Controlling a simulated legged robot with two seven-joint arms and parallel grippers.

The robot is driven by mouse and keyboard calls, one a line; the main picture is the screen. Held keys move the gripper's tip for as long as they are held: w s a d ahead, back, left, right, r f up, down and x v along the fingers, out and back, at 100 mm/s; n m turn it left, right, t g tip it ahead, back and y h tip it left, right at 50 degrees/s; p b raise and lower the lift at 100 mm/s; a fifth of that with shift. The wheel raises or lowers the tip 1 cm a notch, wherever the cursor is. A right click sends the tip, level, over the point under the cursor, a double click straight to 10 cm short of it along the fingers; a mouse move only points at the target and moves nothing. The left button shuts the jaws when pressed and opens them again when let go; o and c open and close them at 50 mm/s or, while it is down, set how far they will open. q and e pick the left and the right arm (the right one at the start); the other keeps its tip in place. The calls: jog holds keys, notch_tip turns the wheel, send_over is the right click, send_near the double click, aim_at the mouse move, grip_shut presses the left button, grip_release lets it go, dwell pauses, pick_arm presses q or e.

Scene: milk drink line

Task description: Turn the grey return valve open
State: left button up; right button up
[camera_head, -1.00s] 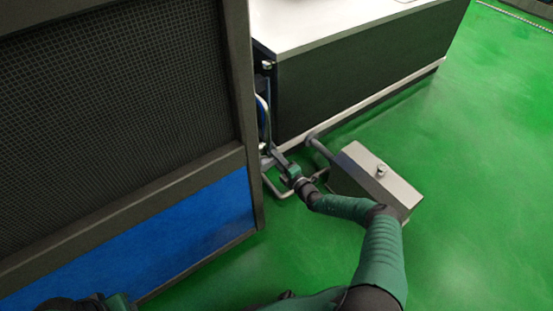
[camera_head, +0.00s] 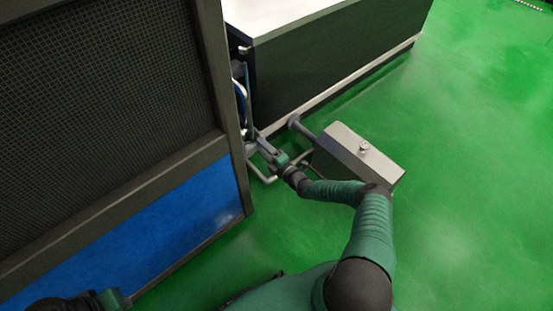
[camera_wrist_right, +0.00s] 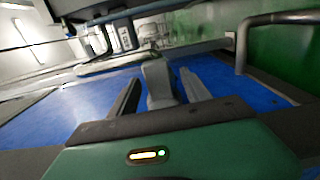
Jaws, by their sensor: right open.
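A grey lever-like piece, which looks like the return valve's handle (camera_wrist_right: 158,82), stands between the two fingers of my right gripper (camera_wrist_right: 160,92) in the right wrist view. The fingers are apart, one on each side of it; I cannot tell whether they touch it. In the head view my right gripper (camera_head: 263,146) reaches low into the gap between the panelled frame and the white-topped unit, and hides most of the valve. Part of my left gripper (camera_head: 116,299) shows at the bottom left edge; its fingers are unclear.
A dark mesh panel (camera_head: 100,90) with a blue lower part (camera_head: 165,240) stands close on the left. A white-topped dark unit (camera_head: 330,65) is behind. A grey box (camera_head: 355,155) on a pipe sits right of my gripper, by a bent pipe (camera_wrist_right: 275,20). Green floor is clear at right.

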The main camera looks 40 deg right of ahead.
jog(key=s+p, duration=0.4)
jog(key=s, duration=1)
jog(key=shift+d, duration=0.2)
